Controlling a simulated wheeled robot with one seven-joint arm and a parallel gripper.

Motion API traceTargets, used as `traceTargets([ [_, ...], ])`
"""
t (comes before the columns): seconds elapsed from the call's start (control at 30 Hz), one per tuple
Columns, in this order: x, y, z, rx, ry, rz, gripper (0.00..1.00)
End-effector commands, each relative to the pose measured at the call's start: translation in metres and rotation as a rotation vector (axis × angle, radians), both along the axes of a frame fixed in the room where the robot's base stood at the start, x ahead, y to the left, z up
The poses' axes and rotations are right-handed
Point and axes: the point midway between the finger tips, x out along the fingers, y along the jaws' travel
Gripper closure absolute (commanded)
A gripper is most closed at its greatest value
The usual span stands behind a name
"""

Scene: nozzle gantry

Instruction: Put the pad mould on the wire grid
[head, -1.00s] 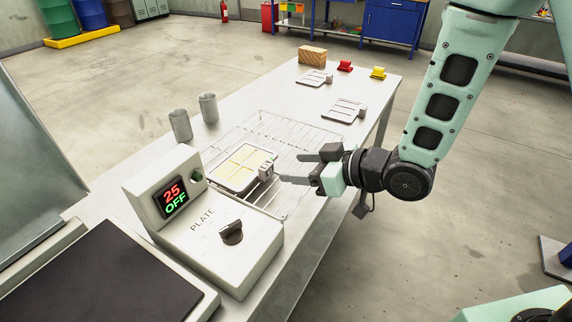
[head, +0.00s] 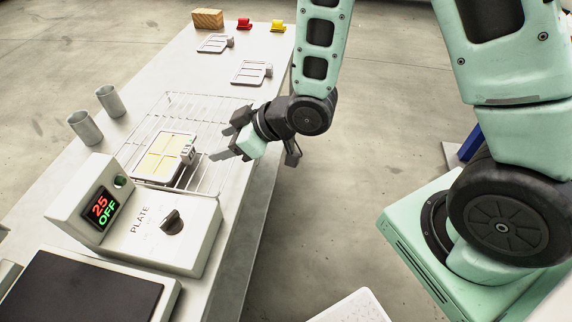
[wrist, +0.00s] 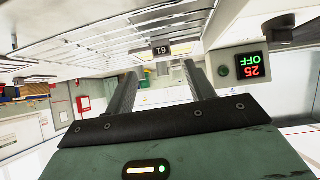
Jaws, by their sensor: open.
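The pad mould (head: 160,158) is a flat metal frame with yellow and white fill, and its handle block faces my gripper. It lies flat on the near left part of the wire grid (head: 215,112), close to the hotplate unit. My gripper (head: 220,144) is open and empty, just right of the handle block and apart from it. In the wrist view, the handle's number tag (wrist: 160,50) shows upside down just beyond the two open fingers (wrist: 159,70). The wire grid's bars (wrist: 110,40) run above it there.
Two grey cups (head: 109,101) stand left of the grid. Two empty moulds (head: 250,72), a wooden block (head: 208,18), a red piece (head: 244,24) and a yellow piece (head: 278,26) sit at the far end.

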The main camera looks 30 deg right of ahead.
Motion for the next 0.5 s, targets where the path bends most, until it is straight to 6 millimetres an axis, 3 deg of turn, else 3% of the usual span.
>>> traceTargets([
  [0.17,-0.028,-0.004,0.025,-0.197,0.158,-0.065,0.46],
  [0.27,-0.056,-0.011,0.039,-0.297,0.271,-0.107,0.46],
  [0.5,-0.147,-0.029,0.078,-0.487,0.545,-0.171,0.46],
])
